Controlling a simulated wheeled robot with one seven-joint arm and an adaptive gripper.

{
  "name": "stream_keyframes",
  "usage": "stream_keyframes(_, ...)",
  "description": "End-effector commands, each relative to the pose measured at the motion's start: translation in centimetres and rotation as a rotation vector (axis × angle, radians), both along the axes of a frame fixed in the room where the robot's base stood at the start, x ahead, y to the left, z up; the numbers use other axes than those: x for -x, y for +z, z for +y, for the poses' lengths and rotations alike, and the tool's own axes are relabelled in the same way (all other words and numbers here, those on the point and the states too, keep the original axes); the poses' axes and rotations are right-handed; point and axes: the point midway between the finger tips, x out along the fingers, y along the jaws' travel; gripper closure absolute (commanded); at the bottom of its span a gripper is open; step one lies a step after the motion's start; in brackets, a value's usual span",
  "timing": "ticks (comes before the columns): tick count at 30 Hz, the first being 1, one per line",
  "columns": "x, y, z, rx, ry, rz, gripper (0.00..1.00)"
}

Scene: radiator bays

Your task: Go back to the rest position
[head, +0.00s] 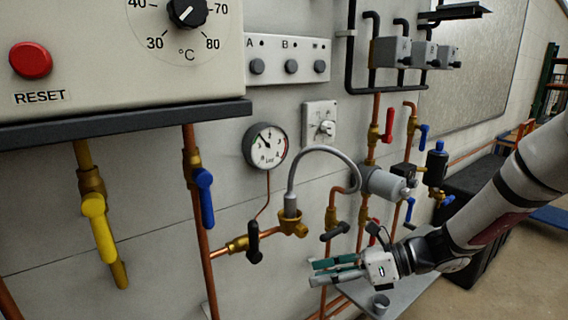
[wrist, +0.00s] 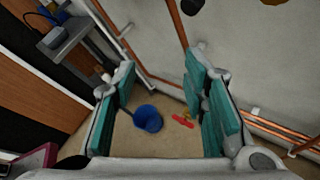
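My gripper (head: 316,273) reaches in from the right in the head view, at the end of my arm, low in front of the wall pipes. Its two fingers with teal pads point left and stand apart. In the wrist view my gripper (wrist: 161,70) shows a wide gap between the pads, with nothing held in it. Through the gap I see a blue bucket (wrist: 148,119) and a red-handled item (wrist: 182,122) on the floor, well beyond the fingertips.
Close to my gripper are a black lever (head: 335,231), copper pipes (head: 333,195) and a grey shelf (head: 405,292) holding a small cup (head: 380,303). A grey hose (head: 320,150) arcs above it. A boiler (head: 110,60) fills the upper left. Open floor (head: 500,270) lies at right.

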Motion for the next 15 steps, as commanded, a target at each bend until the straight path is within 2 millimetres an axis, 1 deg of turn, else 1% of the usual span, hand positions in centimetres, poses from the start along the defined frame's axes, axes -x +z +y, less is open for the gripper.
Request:
stream_keyframes(1,1.5,0.9,0.5,0.073,0.072,-0.071,0.60)
stream_keyframes(4,4.3,1.9,0.7,0.205,0.214,-0.201,0.60)
stream_keyframes(7,7.0,3.0,0.6,0.329,0.358,-0.333,0.60)
stream_keyframes(11,10.3,4.4,-0.1,0.479,0.547,-0.500,0.60)
stream_keyframes(15,13.5,6.0,-1.3,0.631,0.750,-0.675,0.60)
